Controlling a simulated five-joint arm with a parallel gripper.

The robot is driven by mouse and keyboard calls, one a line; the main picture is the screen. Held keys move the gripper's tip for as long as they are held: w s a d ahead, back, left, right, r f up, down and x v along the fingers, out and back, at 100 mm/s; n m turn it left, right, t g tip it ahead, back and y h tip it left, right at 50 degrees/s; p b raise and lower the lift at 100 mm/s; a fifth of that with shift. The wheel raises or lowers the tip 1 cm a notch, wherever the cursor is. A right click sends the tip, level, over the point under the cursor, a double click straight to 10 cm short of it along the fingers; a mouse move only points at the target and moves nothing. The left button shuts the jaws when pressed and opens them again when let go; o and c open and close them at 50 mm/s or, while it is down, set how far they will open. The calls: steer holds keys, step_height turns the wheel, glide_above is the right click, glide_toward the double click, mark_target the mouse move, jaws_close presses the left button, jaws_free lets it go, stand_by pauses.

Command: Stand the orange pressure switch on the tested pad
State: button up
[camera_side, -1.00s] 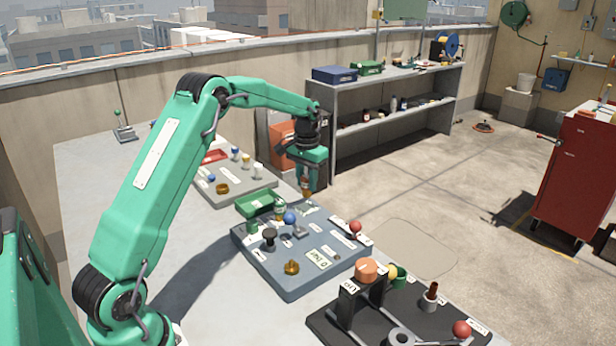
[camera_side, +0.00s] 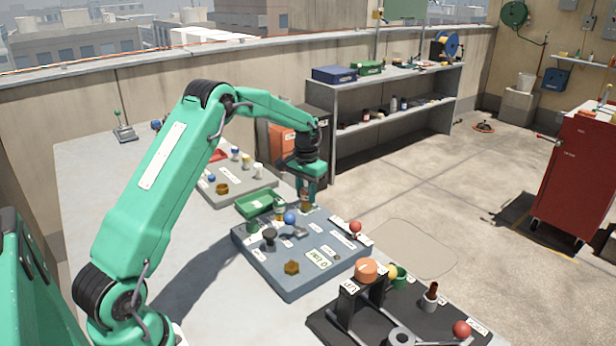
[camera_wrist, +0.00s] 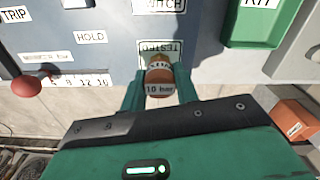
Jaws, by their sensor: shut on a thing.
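My gripper (camera_wrist: 160,92) is shut on the orange pressure switch (camera_wrist: 159,76), which has a "10 bar" label and a pale top. In the side view my gripper (camera_side: 307,200) points down at the far edge of the blue-grey panel, with the switch (camera_side: 306,207) low between the fingers. I cannot tell whether the switch's base touches the pad.
The blue-grey panel (camera_side: 292,283) carries a blue ball (camera_side: 290,218), a red ball (camera_side: 355,227) and several labels. A green tray (camera_side: 254,205) lies close on the left. A black stand with an orange cap (camera_side: 366,269) is in front. An orange box (camera_wrist: 298,120) shows at right.

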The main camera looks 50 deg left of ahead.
mark_target(306, 189)
steer(key=shift+f, duration=0.15)
steer(key=o, duration=1.1)
step_height(306, 189, up, 12)
steer(key=shift+r, duration=0.2)
stand_by(0.4)
